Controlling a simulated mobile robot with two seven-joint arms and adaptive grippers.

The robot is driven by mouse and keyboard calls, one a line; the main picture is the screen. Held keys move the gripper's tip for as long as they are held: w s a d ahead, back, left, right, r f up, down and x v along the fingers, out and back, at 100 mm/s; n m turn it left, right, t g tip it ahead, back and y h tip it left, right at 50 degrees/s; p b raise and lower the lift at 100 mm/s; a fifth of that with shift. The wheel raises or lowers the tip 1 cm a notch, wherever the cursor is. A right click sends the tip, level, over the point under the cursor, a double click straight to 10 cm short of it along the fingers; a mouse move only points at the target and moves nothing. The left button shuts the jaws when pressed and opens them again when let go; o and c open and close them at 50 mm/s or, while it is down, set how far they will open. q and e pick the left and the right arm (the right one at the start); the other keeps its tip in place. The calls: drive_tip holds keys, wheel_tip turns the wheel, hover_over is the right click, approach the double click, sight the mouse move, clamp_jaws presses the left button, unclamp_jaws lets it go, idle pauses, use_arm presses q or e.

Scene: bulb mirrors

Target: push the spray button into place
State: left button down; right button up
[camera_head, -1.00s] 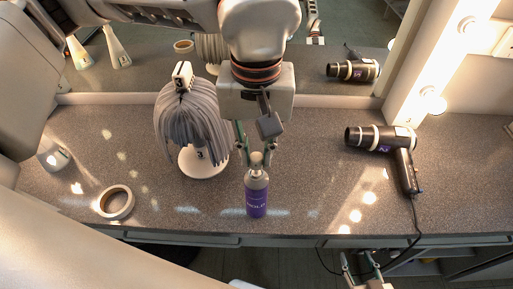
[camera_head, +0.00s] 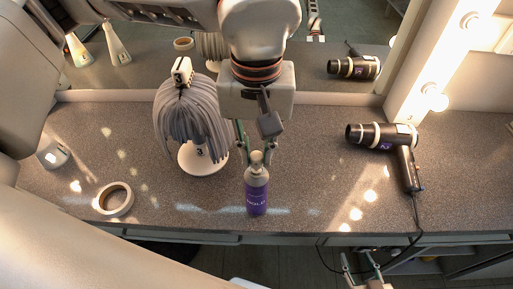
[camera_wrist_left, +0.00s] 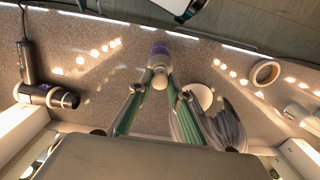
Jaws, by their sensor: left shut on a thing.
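A purple spray bottle (camera_head: 256,198) with a pale shoulder stands upright near the counter's front edge, and it also shows in the left wrist view (camera_wrist_left: 160,50). The pale, rounded spray button (camera_head: 257,158) is at the bottle's top; it also shows in the left wrist view (camera_wrist_left: 159,79). My left gripper (camera_head: 257,152) points down over the bottle, its two fingers on either side of the button and shut on it. I cannot tell how fully the button sits on the neck. My right gripper (camera_head: 360,262) is open and empty, below the counter's front edge.
A grey wig (camera_head: 188,120) on a white stand (camera_head: 205,163) is close left of the bottle. A tape roll (camera_head: 115,200) and a white cup (camera_head: 52,152) lie further left. A hair dryer (camera_head: 380,136) lies right. The counter (camera_head: 310,185) between bottle and dryer is clear.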

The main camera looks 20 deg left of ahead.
use_arm(q)
drive_tip(key=shift+f+b, duration=0.75)
drive_tip(key=shift+f, duration=0.15)
drive_tip(key=c, duration=1.8)
unclamp_jaws()
drive_tip(key=shift+r, duration=0.1)
drive_tip(key=o, duration=0.5)
drive_tip(key=shift+r, duration=0.1)
drive_tip(key=shift+r+p, duration=0.75)
drive_tip(key=shift+r, duration=0.4)
drive_tip(key=shift+r+p, duration=1.05)
drive_tip(key=shift+r, duration=0.7)
